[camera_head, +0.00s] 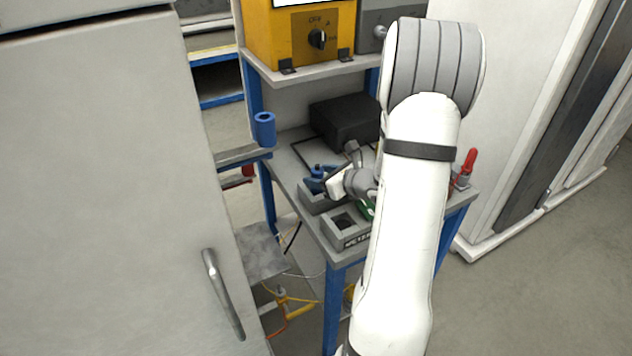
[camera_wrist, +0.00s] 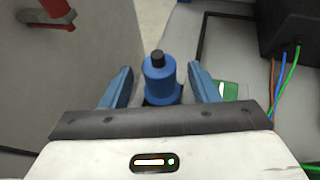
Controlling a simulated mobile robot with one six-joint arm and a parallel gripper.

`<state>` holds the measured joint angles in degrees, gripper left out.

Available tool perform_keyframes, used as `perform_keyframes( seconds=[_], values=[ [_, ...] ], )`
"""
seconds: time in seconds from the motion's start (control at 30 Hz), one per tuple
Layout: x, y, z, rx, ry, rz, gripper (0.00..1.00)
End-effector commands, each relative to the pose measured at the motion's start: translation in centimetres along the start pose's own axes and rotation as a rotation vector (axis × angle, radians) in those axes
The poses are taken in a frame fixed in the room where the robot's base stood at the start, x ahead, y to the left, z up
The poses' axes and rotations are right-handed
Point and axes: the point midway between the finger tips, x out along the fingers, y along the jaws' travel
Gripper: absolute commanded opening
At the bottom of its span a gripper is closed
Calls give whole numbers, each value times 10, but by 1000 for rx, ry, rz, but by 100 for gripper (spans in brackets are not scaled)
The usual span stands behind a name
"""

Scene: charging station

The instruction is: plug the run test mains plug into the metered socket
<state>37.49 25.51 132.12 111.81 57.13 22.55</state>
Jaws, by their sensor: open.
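A blue plug with a black tip (camera_wrist: 160,80) stands between the two blue fingers of my gripper (camera_wrist: 159,76) in the wrist view. The fingers are open, with a visible gap on each side of the plug. In the head view my gripper (camera_head: 318,181) is low over a grey holder (camera_head: 310,198) on the bench, and its fingers blend with the blue plug. The metered socket (camera_head: 343,223) is a grey block with a dark recess and a partly hidden label, nearer the front edge of the bench. My arm covers what lies to its right.
A black box (camera_head: 342,118) stands at the back of the bench; its coloured wires show in the wrist view (camera_wrist: 283,75). A green item (camera_head: 367,210) lies by the socket. A red-handled tool (camera_head: 468,165) stands at right.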

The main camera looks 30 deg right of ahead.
Motion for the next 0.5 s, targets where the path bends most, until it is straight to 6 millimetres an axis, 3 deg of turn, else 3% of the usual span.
perform_keyframes(
  seconds=[0.13,0.37,0.5],
  values=[
    [15,0,0,1,0,1,55],
    [16,0,0,0,-1,-1,55],
    [16,0,0,0,-1,-1,45]
  ],
)
